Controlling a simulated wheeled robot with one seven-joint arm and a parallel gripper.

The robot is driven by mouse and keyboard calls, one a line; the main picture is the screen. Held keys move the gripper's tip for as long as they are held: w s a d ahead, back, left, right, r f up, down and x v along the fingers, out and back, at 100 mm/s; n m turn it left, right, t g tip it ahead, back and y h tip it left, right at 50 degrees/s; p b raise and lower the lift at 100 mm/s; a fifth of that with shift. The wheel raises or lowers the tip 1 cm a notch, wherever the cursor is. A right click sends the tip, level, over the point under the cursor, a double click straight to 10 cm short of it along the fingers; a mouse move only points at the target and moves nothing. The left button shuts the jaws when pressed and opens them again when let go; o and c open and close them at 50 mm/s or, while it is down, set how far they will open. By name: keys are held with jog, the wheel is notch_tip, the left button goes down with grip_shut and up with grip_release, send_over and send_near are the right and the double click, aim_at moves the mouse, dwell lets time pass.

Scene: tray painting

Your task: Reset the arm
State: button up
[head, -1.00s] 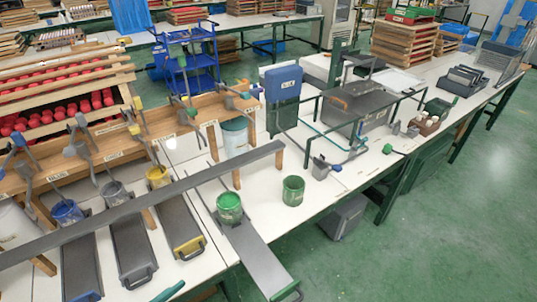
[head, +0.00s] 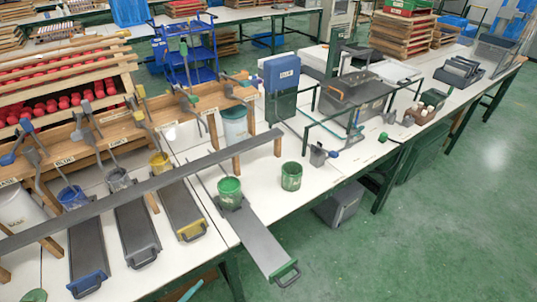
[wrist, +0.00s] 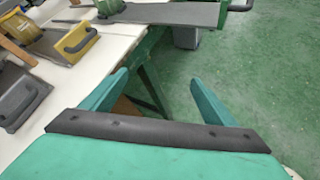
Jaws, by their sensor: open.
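My gripper (wrist: 158,86) shows in the wrist view with its two teal fingers spread wide apart. Nothing is between them. It hangs past the edge of the white table (wrist: 128,42), with the table's green leg and the green floor behind it. In the head view, only small teal pieces that may be parts of my arm show at the bottom edge, so the gripper's place there is unclear.
A dark sliding board with a green handle (head: 286,273) juts over the table's front edge. Green paint cups (head: 229,191) and (head: 291,176) stand near it. A yellow-handled board (head: 184,215) lies to its left. The green floor (head: 430,235) at right is clear.

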jog(key=s+d+f+m+y, duration=0.55)
jog(key=s+d+m, duration=0.3)
jog(key=m, duration=0.25)
jog(key=s+d+r+m+t, duration=0.2)
jog(key=s+d+r+m, duration=0.2)
jog(key=m, duration=0.4)
jog(key=s+d+r+m+t+h, duration=0.1)
jog(key=s+d+r+m+t, duration=0.1)
jog(key=s+d+r+m, duration=0.2)
jog(key=s+r+m, duration=0.3)
jog(key=r+m, duration=0.1)
jog(key=r, duration=0.1)
jog(key=shift+d+r, duration=0.15)
jog(key=shift+r, duration=0.15)
